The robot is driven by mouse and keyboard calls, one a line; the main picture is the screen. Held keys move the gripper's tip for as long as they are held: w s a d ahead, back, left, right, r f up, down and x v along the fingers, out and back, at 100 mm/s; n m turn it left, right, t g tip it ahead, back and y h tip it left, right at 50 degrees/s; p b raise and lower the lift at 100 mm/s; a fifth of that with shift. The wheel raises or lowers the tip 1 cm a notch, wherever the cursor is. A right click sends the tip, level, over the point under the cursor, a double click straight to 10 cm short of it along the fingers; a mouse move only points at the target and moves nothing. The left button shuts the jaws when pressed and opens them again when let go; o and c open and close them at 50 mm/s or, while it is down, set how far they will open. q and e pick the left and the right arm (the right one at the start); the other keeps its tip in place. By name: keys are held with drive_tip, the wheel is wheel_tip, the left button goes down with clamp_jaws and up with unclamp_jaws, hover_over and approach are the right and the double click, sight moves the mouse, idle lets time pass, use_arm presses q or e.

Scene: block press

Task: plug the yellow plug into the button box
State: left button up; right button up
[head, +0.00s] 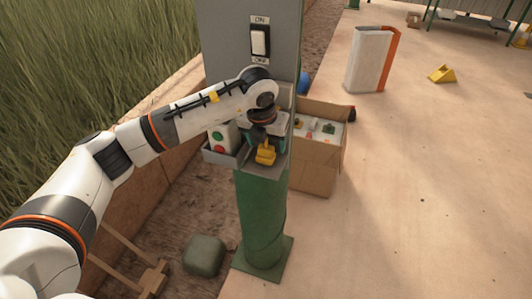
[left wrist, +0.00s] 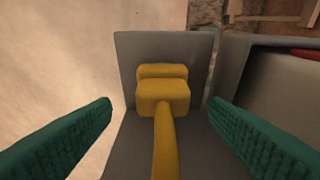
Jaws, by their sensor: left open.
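The yellow plug (head: 265,155) sits on the small grey shelf of the post, below the switch panel. It also shows in the left wrist view (left wrist: 162,95), with its yellow cord or stem running toward the camera. My left gripper (head: 264,142) is over the plug. In the left wrist view its green fingers (left wrist: 160,106) are spread on both sides of the plug, with gaps to it. The button box (head: 222,140) is white with a green and a red button, and stands in a grey tray left of the plug. Its socket cannot be made out. My right gripper is out of view.
The grey panel (head: 245,40) with an ON/OFF switch rises behind my left arm. A green post (head: 262,215) carries the shelf. A cardboard box (head: 318,172) with small items stands just right. Open floor lies farther right.

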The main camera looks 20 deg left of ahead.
sight(266, 147)
use_arm(q)
drive_tip(key=p+x, duration=0.1)
drive_tip(key=x, duration=0.2)
drive_tip(key=shift+s+a+f+p, duration=0.1)
drive_tip(key=shift+a+f+p, duration=0.1)
drive_tip(key=shift+f+p, duration=0.15)
drive_tip(key=shift+f, duration=0.4)
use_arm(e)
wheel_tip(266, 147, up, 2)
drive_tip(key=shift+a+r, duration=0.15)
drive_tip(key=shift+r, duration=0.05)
use_arm(q)
drive_tip(key=c, duration=1)
